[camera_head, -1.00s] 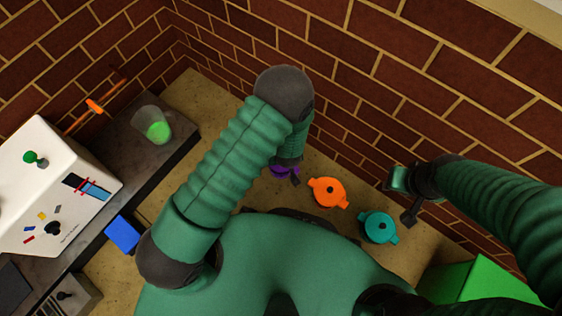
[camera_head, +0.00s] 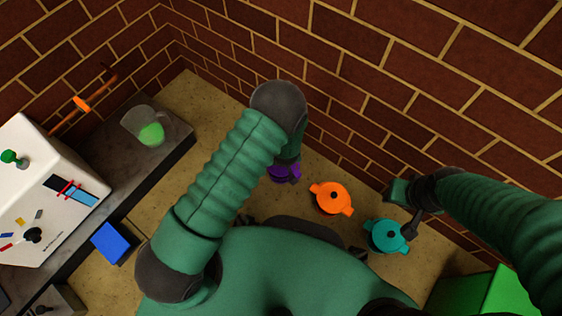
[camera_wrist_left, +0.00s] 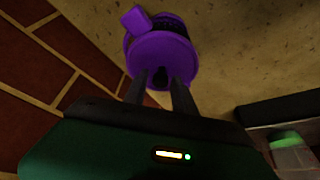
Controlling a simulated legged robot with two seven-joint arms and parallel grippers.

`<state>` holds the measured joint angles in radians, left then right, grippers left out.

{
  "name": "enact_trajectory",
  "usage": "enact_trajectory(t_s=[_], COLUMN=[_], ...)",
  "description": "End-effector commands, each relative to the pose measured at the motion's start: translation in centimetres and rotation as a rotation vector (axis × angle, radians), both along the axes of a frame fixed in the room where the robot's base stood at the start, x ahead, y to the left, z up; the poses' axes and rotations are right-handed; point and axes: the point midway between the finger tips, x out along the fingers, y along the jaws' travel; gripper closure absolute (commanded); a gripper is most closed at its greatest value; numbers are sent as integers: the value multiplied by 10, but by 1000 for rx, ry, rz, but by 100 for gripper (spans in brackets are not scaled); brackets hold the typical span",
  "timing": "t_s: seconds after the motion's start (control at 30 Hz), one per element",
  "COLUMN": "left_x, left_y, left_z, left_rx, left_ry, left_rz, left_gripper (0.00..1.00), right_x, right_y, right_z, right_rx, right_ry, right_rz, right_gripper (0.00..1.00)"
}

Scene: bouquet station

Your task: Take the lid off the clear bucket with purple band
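In the head view, the purple lid (camera_head: 285,172) shows partly below my left forearm, which hides my left fingers. The bucket's clear walls are not discernible under the lid. My right gripper (camera_head: 411,226) hangs beside the teal lid; its finger opening cannot be made out.
An orange lid (camera_head: 331,197) and a teal lid (camera_head: 385,236) stand to the right of the purple one. A brick wall (camera_head: 390,90) runs close behind. At left are a clear cup with green contents (camera_head: 150,132), a blue block (camera_head: 111,243) and a white machine (camera_head: 40,195).

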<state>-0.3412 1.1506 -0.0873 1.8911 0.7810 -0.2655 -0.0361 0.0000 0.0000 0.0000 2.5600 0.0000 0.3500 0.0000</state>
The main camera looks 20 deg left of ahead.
Motion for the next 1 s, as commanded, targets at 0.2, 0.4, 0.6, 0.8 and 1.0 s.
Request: enact_trajectory(t_s=[0.2, 0.4, 0.6, 0.8, 1.0], left_x=[0, 0, 0, 0, 0], left_y=[0, 0, 0, 0, -1], left_z=[0, 0, 1, 16, 46], left_rx=[0, 0, 0, 0, 0], left_ry=[0, 0, 0, 0, 0], left_rz=[0, 0, 0, 0, -1], left_gripper=[98, 100, 100, 100, 100], right_x=[0, 0, 0, 0, 0], right_y=[0, 0, 0, 0, 0], right_z=[0, 0, 1, 16, 44], right_rx=[0, 0, 0, 0, 0], right_ry=[0, 0, 0, 0, 0], right_rz=[0, 0, 0, 0, 0], right_gripper=[64, 64, 64, 64, 64])
